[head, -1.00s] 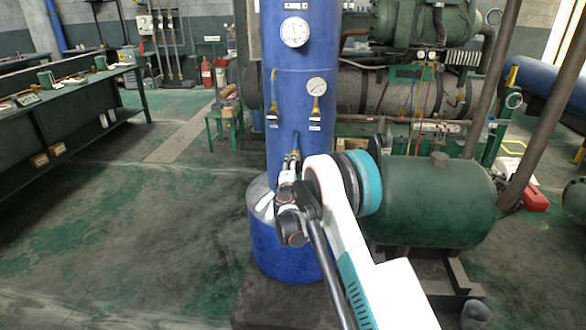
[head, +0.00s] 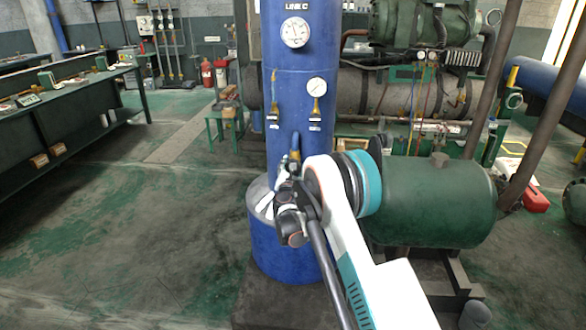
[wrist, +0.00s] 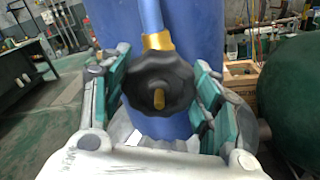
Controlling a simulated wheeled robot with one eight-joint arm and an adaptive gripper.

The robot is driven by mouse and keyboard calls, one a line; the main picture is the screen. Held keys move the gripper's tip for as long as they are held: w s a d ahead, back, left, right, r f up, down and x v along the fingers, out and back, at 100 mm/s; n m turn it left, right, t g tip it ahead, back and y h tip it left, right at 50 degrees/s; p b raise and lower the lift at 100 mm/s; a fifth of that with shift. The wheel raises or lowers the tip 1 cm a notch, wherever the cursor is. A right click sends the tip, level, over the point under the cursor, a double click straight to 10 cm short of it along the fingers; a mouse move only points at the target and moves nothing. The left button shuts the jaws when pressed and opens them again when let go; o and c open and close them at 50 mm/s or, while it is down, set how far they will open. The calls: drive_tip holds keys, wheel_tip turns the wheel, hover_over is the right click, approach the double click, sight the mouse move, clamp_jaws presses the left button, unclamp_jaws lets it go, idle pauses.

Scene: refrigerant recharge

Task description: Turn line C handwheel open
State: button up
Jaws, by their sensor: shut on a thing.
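The line C handwheel (wrist: 158,84) is a black, lobed knob with a brass centre, on a brass valve fitting (wrist: 158,42) in front of the blue cylinder. In the wrist view my gripper (wrist: 163,72) has its teal-padded fingers on either side of the handwheel, shut on its rim. In the head view my gripper (head: 288,185) is at the lower front of the blue LINE C cylinder (head: 285,100). The handwheel is hidden there behind my gripper and wrist.
Two gauges (head: 295,32) (head: 316,87) and small valves (head: 273,117) are on the cylinder above my gripper. A green tank (head: 440,205) stands close on the right. Open floor (head: 150,240) lies to the left, before a dark workbench (head: 70,115).

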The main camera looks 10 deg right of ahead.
drive_tip(key=n, duration=0.4)
drive_tip(key=shift+a+n, duration=0.1)
drive_tip(key=shift+n, duration=0.2)
drive_tip(key=n, duration=0.4)
drive_tip(key=shift+n, duration=0.3)
drive_tip(key=n, duration=0.4)
drive_tip(key=shift+f, duration=0.1)
drive_tip(key=shift+n, duration=2)
drive_tip(key=o, duration=1.1)
